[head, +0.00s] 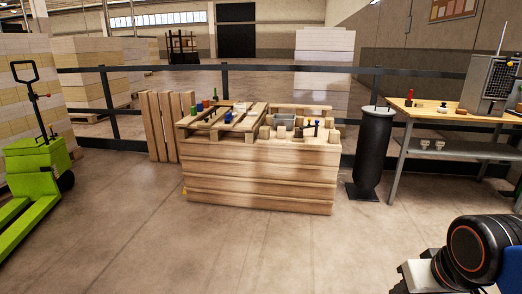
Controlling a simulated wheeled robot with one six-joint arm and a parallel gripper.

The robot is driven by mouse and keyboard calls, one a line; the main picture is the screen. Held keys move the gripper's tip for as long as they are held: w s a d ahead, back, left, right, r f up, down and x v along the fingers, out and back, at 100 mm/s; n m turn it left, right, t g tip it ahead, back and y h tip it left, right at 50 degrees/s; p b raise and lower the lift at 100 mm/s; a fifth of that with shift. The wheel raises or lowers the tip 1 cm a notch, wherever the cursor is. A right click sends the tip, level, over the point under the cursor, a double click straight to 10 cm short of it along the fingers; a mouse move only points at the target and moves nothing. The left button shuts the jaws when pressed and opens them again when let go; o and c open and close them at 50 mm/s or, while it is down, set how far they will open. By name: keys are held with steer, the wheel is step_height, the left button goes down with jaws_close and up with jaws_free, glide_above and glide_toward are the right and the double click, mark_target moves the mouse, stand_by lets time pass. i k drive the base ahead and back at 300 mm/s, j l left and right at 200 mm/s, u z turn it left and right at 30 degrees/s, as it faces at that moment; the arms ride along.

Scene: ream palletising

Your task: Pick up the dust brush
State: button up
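I cannot make out the dust brush for certain; the small items are too small to tell apart. A dark upright tool-like item (316,128) stands at the stack's right part. On the workbench (455,114) at the right are a red-topped item (409,97) and a dark knob-like item (443,107). Part of my arm shows at the lower right, but my gripper is not in view.
A grey bin (284,120) sits on the stack. A black post (374,150) stands between stack and workbench. A green pallet truck (35,165) is at the left, and slatted boards (166,125) lean beside the stack. A dark railing runs behind. The floor in front is clear.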

mark_target(229, 119)
steer(key=i+u, duration=0.2)
steer(key=i, duration=0.65)
steer(key=i+l+u, duration=0.15)
steer(key=i, duration=0.7)
steer(key=i+j+u, duration=0.15)
steer(key=i+u, duration=0.25)
steer(key=i, duration=0.2)
steer(key=i+u, duration=0.4)
steer(key=i, duration=0.2)
steer(key=i+l+u, duration=0.25)
steer(key=i+u, duration=0.15)
steer(key=i, duration=0.2)
